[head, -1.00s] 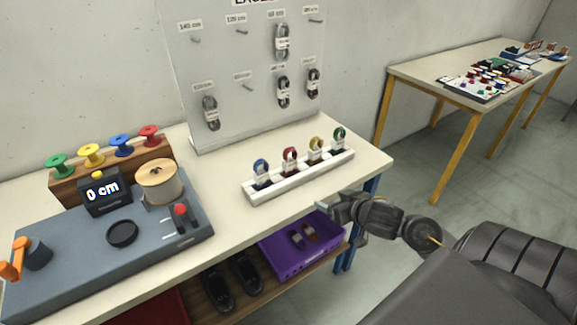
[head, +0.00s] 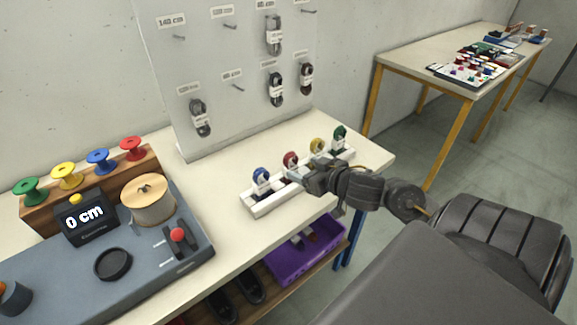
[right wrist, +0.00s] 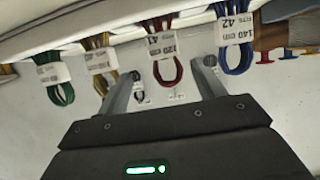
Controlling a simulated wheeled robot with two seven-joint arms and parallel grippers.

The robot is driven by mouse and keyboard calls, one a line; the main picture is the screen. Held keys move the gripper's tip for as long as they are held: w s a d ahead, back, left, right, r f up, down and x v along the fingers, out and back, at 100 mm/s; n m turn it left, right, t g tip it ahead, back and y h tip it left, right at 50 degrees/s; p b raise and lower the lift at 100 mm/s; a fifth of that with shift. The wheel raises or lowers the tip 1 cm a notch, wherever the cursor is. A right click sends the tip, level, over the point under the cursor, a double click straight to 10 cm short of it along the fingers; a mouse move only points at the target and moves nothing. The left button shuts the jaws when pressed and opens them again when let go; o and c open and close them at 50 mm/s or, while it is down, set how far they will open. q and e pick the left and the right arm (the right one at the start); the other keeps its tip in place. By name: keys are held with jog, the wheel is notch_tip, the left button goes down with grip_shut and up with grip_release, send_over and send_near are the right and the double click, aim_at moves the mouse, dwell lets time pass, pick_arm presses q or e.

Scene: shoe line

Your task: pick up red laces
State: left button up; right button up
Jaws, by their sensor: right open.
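The red laces (head: 290,159) are a small banded bundle in the white rack (head: 268,208), between the blue laces (head: 261,175) and the yellow laces (head: 317,146). My right gripper (head: 297,177) is at the front of the rack, close to the red laces and partly covering the rack. In the right wrist view, the red laces (right wrist: 166,70) hang with a white label between the two spread fingers of the open gripper (right wrist: 172,72). I cannot tell whether the fingers touch them. My left gripper is not in view.
Green laces (head: 339,134) fill the rack's far end. A pegboard (head: 230,75) with hanging laces stands behind. A spool machine (head: 130,245) occupies the left of the table. A purple bin (head: 300,255) sits on the shelf below.

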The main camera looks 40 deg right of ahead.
aim_at(287, 164)
jog(key=x, duration=0.3)
jog(key=shift+s+f, duration=0.1)
jog(key=shift+w, duration=0.25)
jog(key=shift+f, duration=0.1)
jog(key=x, duration=0.1)
jog(key=b+x, duration=0.1)
jog(key=x, duration=0.3)
jog(key=shift+a+f, duration=0.15)
jog(key=shift+a, duration=0.2)
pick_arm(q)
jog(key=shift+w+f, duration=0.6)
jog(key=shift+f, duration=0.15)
pick_arm(e)
jog(key=shift+c, duration=0.2)
jog(key=c, duration=1)
